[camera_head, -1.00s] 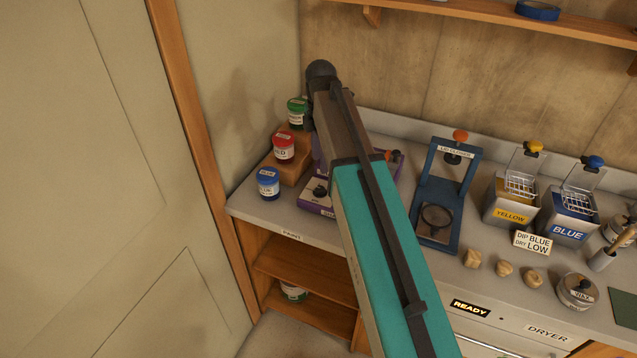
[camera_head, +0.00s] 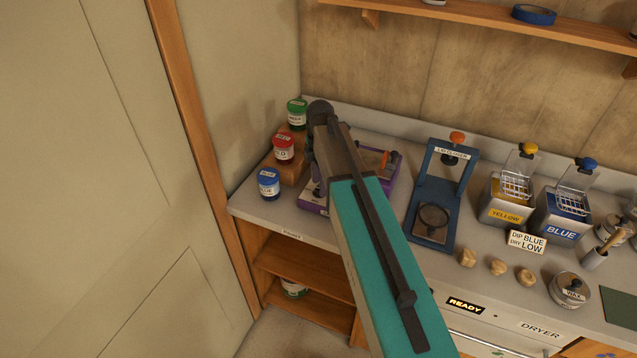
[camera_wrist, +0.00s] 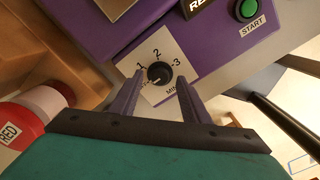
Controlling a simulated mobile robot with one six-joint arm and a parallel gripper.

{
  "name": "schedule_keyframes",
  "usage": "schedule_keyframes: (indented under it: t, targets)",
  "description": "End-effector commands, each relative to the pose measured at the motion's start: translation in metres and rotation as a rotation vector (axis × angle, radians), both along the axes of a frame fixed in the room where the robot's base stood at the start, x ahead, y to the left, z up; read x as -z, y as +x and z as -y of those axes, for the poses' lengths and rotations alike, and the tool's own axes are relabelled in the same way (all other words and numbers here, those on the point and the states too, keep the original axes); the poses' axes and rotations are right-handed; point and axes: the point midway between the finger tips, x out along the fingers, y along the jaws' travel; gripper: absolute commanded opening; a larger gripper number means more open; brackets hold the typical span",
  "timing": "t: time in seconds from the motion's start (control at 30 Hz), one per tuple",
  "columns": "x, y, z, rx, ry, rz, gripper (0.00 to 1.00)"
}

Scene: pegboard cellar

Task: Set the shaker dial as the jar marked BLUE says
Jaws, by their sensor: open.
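The jar marked BLUE (camera_head: 269,184) stands on the counter at the left, blue-lidded; the small print on its label is too small to read. The purple shaker (camera_head: 313,206) is partly hidden behind my arm. In the wrist view the shaker (camera_wrist: 100,42) shows its dial (camera_wrist: 159,73), a round black knob on a white plate marked 1, 2, 3 and MIN. A small pale mark shows at the knob's lower left; I cannot tell its setting surely. My gripper (camera_wrist: 160,80) is open, its fingers either side of the knob, with no clear contact.
A red jar (camera_head: 284,149) and a green jar (camera_head: 297,114) stand on wooden steps beside the blue one. The shaker's green START button (camera_wrist: 248,9) is at the upper right. The blue lid closer (camera_head: 442,190) stands right of my arm.

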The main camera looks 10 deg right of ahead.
Motion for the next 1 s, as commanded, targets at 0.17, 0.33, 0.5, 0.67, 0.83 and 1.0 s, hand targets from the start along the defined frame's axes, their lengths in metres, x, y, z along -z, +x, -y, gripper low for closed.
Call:
schedule_keyframes:
  t: [0.17,0.33,0.5,0.67,0.83,1.0]
  targets:
    - [0.010,0.000,0.000,-0.001,0.000,-0.001,0.42]
    - [0.013,0.000,-0.001,-0.001,0.000,0.000,0.42]
    - [0.013,0.000,-0.001,-0.001,0.000,0.000,0.42]
    - [0.013,0.000,-0.001,-0.001,0.000,0.000,0.27]
    - [0.013,0.000,-0.001,-0.002,0.000,0.000,0.01]
    - [0.013,0.000,-0.002,0.003,0.000,0.001,0.02]
